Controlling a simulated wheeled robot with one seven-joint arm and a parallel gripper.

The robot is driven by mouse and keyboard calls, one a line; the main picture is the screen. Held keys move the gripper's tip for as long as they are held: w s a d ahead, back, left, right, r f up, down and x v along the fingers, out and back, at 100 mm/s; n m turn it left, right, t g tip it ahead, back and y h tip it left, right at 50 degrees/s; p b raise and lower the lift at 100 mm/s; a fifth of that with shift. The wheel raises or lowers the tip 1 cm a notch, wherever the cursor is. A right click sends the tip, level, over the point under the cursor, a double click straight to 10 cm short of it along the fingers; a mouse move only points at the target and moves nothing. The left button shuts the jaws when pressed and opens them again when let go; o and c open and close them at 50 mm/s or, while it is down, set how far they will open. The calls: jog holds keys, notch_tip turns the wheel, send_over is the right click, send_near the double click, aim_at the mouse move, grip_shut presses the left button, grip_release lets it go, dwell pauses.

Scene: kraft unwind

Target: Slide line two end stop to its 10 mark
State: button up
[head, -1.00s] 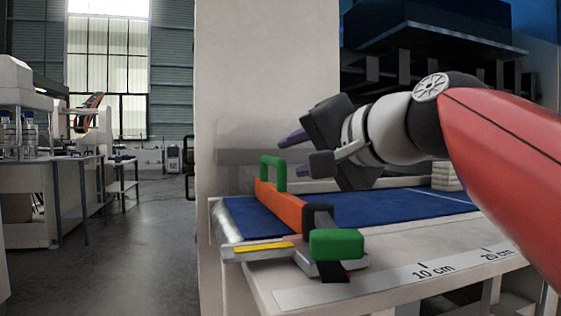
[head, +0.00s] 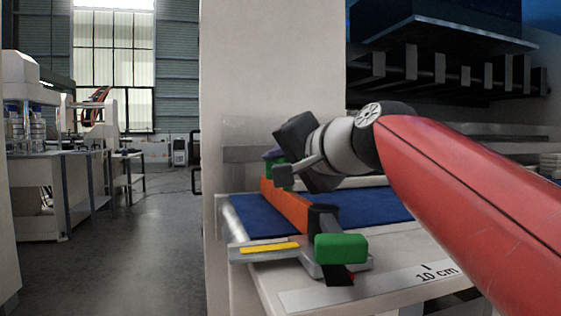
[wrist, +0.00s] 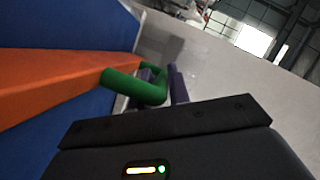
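The end stop is an orange bar (head: 290,206) across the blue bed, with a green block (head: 341,248) at its near end and a green loop handle (head: 281,174) at its far end. My gripper (head: 277,164) is at the far handle. In the wrist view, its purple fingers (wrist: 163,86) are apart, with part of the green handle (wrist: 137,88) seemingly between them. Contact is unclear.
A metal bracket with a yellow strip (head: 270,248) stands at the bed's left end. The blue bed (head: 365,207) is clear right of the bar. A pale wall or column (head: 270,80) rises behind the left end. A dark rack (head: 450,70) is overhead at right.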

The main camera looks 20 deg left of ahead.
grip_shut()
jog(key=shift+w+d, duration=0.1)
jog(key=w+d, duration=0.1)
jog(key=d, duration=0.1)
jog(key=w+d+b, duration=0.1)
jog(key=w+d, duration=0.1)
jog(key=d, duration=0.1)
jog(key=w+d, duration=0.1)
jog(key=d, duration=0.1)
jog(key=shift+w+d, duration=0.2)
jog(key=shift+w, duration=0.05)
jog(key=shift+o, duration=2.4)
grip_release()
jog(key=shift+s, duration=0.1)
jog(key=b+v, duration=0.1)
jog(key=v, duration=0.6)
jog(key=shift+s+d, duration=0.25)
jog(key=shift+r, duration=0.1)
